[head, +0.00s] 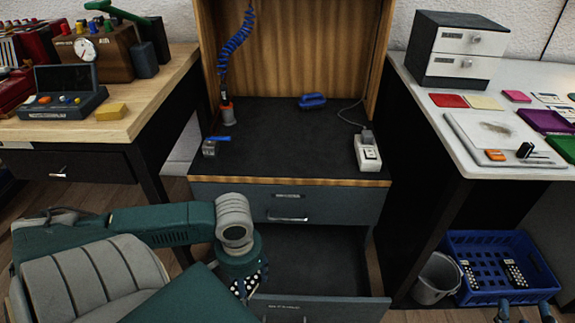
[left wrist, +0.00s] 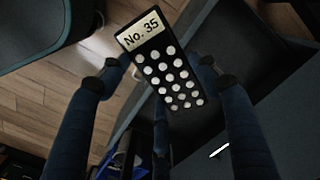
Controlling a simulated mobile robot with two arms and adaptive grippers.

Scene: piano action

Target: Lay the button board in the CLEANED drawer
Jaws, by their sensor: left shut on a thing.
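The black button board (left wrist: 165,70), marked "No. 35" with rows of white buttons, is between the fingers of my left gripper (left wrist: 158,80). In the head view the left gripper (head: 248,285) is shut on this board (head: 254,283), mostly hidden by my wrist, over the left front part of the open lower drawer (head: 340,308). The drawer's visible inside is dark and bare. Its front label is too small to read. The upper drawer (head: 330,205) is shut. My right gripper (head: 525,312) shows at the bottom right edge, fingers apart and empty.
A blue crate (head: 490,298) with two similar boards stands on the floor at the right, beside a grey bucket (head: 436,278). The cabinet top (head: 275,150) holds a white device (head: 367,152) and a blue item (head: 312,101). Benches flank the cabinet.

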